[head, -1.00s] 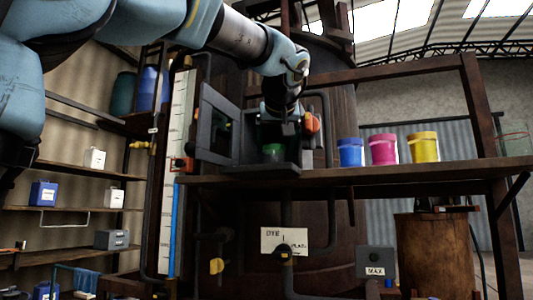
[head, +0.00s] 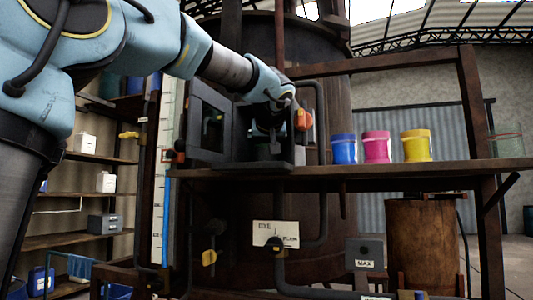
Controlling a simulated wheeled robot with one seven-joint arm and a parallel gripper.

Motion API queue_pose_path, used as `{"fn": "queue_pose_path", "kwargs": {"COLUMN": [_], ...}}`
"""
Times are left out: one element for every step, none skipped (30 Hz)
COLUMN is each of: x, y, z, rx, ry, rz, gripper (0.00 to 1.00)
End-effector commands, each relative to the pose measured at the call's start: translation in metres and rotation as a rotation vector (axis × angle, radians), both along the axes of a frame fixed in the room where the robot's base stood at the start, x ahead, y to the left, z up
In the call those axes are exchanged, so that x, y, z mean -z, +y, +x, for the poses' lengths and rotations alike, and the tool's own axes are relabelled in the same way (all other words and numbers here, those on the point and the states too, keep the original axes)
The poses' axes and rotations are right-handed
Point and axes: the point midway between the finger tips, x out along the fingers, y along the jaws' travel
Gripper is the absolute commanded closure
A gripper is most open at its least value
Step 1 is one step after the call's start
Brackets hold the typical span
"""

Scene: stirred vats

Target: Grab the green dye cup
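My gripper (head: 266,138) reaches from above into an open-fronted dark box (head: 262,166) on the wooden shelf. Its fingers are dark and small against the dark inside, so I cannot tell whether they are open or shut. No green dye cup shows clearly now. In the earlier view it stood inside this box below my gripper; now that spot is covered by the gripper or too dark to make out.
Blue (head: 344,149), pink (head: 376,148) and yellow (head: 416,146) cups stand on the shelf (head: 420,170) right of the box. The box's door (head: 207,125) hangs open at left. An orange part (head: 303,120) sits at its right. A large vat (head: 320,70) stands behind.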

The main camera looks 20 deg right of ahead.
Motion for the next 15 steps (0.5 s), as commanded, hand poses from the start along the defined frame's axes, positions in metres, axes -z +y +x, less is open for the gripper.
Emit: {"fn": "queue_pose_path", "kwargs": {"x": [0.0001,0.0001,0.0,0.0,0.0,0.0,-0.0001,0.0,-0.0001,-0.0001,-0.0001,-0.0001,-0.0001,-0.0001,-0.0001], "y": [0.0001,0.0001,0.0001,0.0001,0.0001,0.0002,0.0002,0.0002,0.0002,0.0002,0.0002,0.0002,0.0002,0.0002,0.0002], "z": [0.0,0.0,-0.0001,-0.0001,-0.0001,-0.0002,-0.0001,-0.0002,-0.0001,-0.0001,-0.0002,-0.0002,-0.0002,-0.0002,-0.0002], "rx": [0.0,0.0,0.0,0.0,0.0,0.0,0.0,0.0,0.0,0.0,0.0,0.0,0.0,0.0,0.0], "ry": [0.0,0.0,0.0,0.0,0.0,0.0,0.0,0.0,0.0,0.0,0.0,0.0,0.0,0.0,0.0], "rz": [0.0,0.0,0.0,0.0,0.0,0.0,0.0,0.0,0.0,0.0,0.0,0.0,0.0,0.0,0.0], "gripper": [0.2,0.24,0.28,0.31,0.35,0.39,0.43,0.46,0.51,0.54,0.57,0.62,0.65,0.69,0.73]}}
